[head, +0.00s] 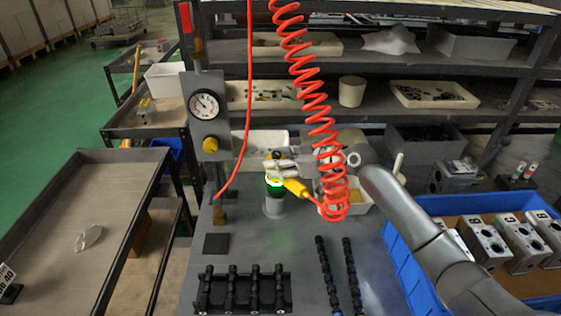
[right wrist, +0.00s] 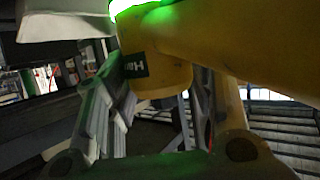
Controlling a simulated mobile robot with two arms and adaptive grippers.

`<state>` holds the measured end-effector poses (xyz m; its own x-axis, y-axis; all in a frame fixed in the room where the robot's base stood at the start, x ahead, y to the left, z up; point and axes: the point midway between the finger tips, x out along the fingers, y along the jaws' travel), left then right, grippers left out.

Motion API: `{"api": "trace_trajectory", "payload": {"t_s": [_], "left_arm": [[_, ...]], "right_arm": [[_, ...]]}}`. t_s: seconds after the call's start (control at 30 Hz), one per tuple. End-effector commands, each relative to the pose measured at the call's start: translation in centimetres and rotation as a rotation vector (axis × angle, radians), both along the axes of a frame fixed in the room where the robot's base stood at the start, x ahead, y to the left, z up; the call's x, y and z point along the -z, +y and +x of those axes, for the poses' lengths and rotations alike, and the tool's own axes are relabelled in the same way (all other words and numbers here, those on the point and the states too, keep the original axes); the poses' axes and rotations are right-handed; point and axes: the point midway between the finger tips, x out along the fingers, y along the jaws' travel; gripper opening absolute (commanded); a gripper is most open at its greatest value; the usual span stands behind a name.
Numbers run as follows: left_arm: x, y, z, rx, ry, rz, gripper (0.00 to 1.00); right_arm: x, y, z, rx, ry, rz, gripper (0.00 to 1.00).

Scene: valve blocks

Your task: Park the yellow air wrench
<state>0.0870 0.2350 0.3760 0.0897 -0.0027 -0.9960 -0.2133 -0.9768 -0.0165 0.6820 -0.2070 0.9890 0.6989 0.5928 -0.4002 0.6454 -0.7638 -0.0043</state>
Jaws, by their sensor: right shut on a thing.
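The yellow air wrench (head: 295,187) is in the middle of the head view, tilted, with the coiled red hose (head: 318,110) at its lower right end. My right gripper (head: 280,168) is shut on it. The wrench's yellow body (right wrist: 160,70) with a dark green label fills the upper right wrist view, between the fingers. A pale round stand (head: 274,207) with a green glowing ring (head: 274,187) is directly beside and below the wrench head. I cannot tell whether the wrench sits in it or hovers at it. My left gripper is not in view.
A gauge panel (head: 204,104) stands behind left. A black rack of dark parts (head: 243,291) and two dark rods lie on the bench in front. A blue crate (head: 407,262) with valve blocks (head: 488,245) is at right, under my right arm. Shelves stand behind.

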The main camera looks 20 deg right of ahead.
Motion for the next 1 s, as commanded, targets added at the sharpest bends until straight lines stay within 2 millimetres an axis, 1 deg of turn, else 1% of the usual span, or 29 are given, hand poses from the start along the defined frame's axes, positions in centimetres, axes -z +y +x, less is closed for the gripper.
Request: {"api": "trace_trajectory", "payload": {"t_s": [0.03, 0.7, 1.0], "left_arm": [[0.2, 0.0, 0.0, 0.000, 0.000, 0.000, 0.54], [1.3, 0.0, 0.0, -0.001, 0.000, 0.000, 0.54], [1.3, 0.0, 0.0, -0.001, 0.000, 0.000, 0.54]], "right_arm": [[-0.4, 0.0, 0.1, 0.001, -0.011, 0.006, 0.12], [1.0, 0.0, 0.1, 0.001, -0.011, 0.006, 0.12], [1.1, 0.1, 0.1, 0.001, -0.010, 0.007, 0.12]]}}
